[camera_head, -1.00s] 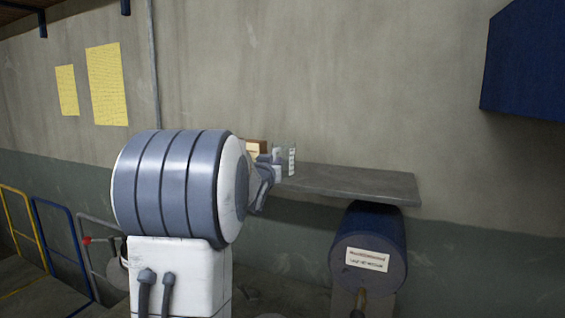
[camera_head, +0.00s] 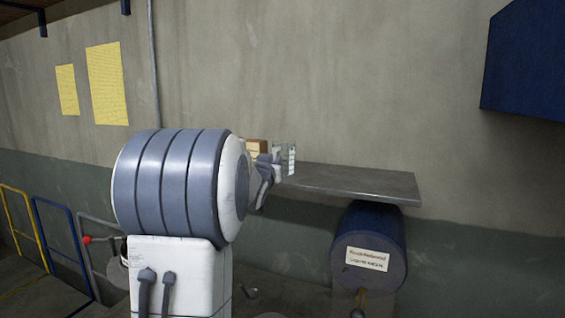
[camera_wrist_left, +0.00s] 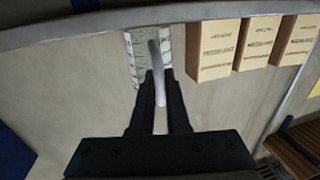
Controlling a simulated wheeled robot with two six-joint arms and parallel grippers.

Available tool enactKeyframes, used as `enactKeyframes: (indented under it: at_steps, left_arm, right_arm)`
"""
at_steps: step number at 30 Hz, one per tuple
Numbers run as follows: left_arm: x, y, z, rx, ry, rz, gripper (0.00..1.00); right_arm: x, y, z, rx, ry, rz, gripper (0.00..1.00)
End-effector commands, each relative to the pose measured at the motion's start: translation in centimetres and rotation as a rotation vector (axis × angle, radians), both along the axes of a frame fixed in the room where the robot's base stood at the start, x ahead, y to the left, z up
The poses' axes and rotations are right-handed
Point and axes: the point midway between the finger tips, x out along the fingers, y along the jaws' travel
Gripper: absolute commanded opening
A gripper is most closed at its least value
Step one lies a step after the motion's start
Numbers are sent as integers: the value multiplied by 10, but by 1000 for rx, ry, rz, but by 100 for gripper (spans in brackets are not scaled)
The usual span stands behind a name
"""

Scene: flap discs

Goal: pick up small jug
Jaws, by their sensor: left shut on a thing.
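The small jug (camera_head: 291,160) is a clear, pale vessel with white markings, at the left end of the grey shelf (camera_head: 360,184) in the head view. In the left wrist view the jug (camera_wrist_left: 137,62) shows upside down, with its pale handle (camera_wrist_left: 157,62) toward me. My left gripper (camera_wrist_left: 160,88) is shut on the handle, one dark finger on each side. In the head view my left gripper (camera_head: 272,168) is partly hidden by my own arm. I cannot tell whether the jug's base touches the shelf. My right gripper is not in view.
Several tan boxes stand in a row beside the jug; the nearest one (camera_wrist_left: 213,50) is close to it. The shelf right of the jug is bare. A blue drum (camera_head: 370,245) is below the shelf, and a blue cabinet (camera_head: 525,60) hangs at upper right.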

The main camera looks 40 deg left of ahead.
Motion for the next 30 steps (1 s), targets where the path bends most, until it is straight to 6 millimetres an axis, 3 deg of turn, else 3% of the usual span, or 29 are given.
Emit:
enactKeyframes:
  at_steps: [20,26,30]
  left_arm:
    - [0,0,2,1,-2,0,0]
    - [0,0,26,6,-5,-1,0]
    - [0,0,57,6,-5,0,0]
  right_arm:
    - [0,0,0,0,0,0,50]
    - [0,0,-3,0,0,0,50]
    - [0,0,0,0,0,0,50]
